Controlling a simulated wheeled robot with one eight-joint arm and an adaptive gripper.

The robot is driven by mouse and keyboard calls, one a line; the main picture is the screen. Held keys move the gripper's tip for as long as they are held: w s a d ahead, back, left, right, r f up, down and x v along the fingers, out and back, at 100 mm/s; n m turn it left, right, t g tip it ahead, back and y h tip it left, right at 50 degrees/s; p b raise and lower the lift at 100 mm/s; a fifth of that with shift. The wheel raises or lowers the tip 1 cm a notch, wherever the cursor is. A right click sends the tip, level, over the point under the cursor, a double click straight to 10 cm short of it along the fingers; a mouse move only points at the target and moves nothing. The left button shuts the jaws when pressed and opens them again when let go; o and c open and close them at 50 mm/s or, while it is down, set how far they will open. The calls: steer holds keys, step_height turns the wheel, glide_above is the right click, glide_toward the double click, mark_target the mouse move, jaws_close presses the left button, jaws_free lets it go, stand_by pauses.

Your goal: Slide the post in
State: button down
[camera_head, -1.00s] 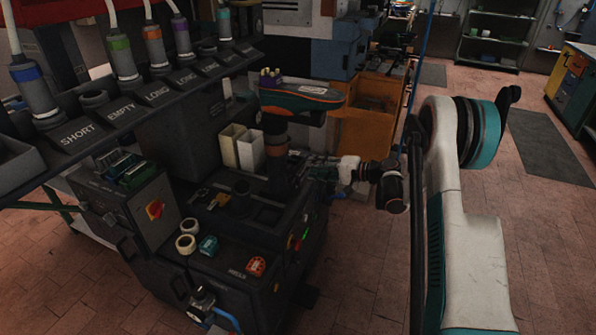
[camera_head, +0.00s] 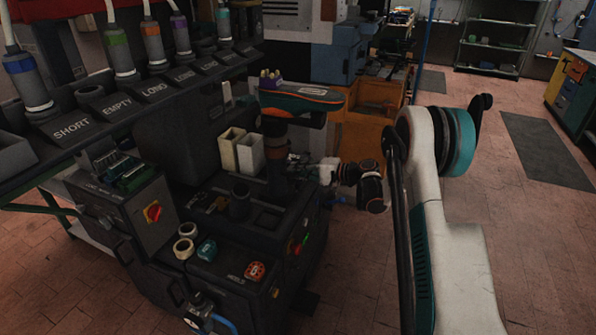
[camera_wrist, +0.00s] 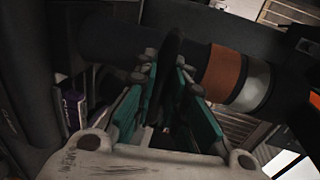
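The post (camera_head: 275,151) is a dark upright column with an orange band, standing at the right side of the dark press. A dark shoe (camera_head: 303,97) with teal and orange trim lies on top of it. In the wrist view the post (camera_wrist: 110,42) runs across the picture, with an orange band and a pale ring to the right. My gripper (camera_wrist: 167,75) has its teal fingers drawn in around a thin dark bar (camera_wrist: 172,45) that stands against the post. The bar's far end is hidden. In the head view my gripper (camera_head: 300,166) is beside the post, small and dark.
Two pale bins (camera_head: 250,153) stand just left of the post. Tape rolls (camera_head: 184,248) and a red-orange part (camera_head: 255,271) lie on the front of the press. A labelled rack (camera_head: 110,108) with tubes runs along the left. Open floor (camera_head: 345,285) lies to the right.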

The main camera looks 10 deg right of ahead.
mark_target(285, 160)
steer(key=r+x, duration=0.1)
steer(key=x, duration=0.7)
steer(key=r+x, duration=0.2)
steer(key=x, duration=0.7)
steer(key=shift+w+a+r, duration=0.2)
steer(key=shift+w+a, duration=0.05)
steer(key=shift+a, duration=0.1)
steer(key=c, duration=1.6)
jaws_free()
steer(key=shift+c, duration=0.2)
steer(key=v, duration=1.2)
steer(key=shift+r, duration=0.1)
